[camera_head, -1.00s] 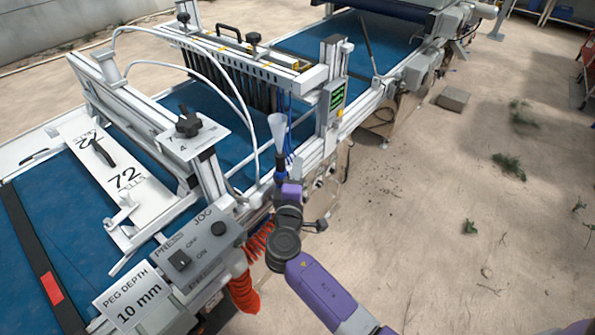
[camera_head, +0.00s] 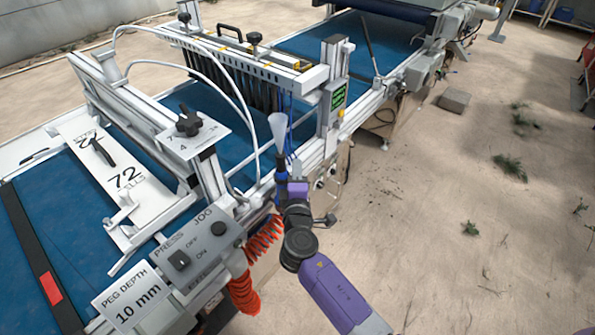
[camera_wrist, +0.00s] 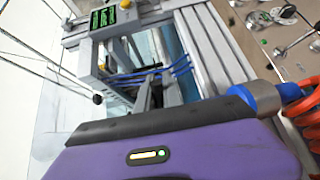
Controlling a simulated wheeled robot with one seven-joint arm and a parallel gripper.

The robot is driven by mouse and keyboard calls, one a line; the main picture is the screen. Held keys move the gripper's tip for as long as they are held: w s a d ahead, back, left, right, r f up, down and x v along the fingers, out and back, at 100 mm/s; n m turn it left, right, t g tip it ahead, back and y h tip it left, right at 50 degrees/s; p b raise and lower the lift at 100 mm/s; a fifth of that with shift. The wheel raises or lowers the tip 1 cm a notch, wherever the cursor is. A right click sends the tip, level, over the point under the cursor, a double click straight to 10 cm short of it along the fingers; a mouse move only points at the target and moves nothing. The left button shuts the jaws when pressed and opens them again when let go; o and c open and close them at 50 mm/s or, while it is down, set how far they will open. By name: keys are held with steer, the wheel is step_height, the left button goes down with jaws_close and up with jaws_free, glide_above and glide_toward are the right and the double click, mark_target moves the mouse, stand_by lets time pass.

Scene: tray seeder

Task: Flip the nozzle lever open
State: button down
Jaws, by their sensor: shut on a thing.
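The nozzle (camera_head: 278,130) is a pale grey cone, wide at the top, on a slim blue and dark stem (camera_head: 282,164) at the machine's near side rail. My gripper (camera_head: 287,178), purple and dark, is at the foot of this stem. It is shut, with the nozzle lever most likely between its jaws. The lever is hidden by the gripper, so its angle cannot be told. In the wrist view, the purple gripper body fills the bottom and the dark jaws (camera_wrist: 157,94) point at the machine. A blue fitting (camera_wrist: 258,98) shows just right of the gripper.
An orange coiled hose (camera_head: 262,242) hangs left of my wrist; it also shows in the wrist view (camera_wrist: 302,110). A control box (camera_head: 196,252) with switches stands at lower left. A green display (camera_head: 337,96) sits on a post behind. The floor at right is mostly clear.

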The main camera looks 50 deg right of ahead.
steer(key=c, duration=1.5)
jaws_free()
steer(key=shift+b+v, duration=0.6)
steer(key=shift+v, duration=3.35)
steer(key=shift+f, duration=0.1)
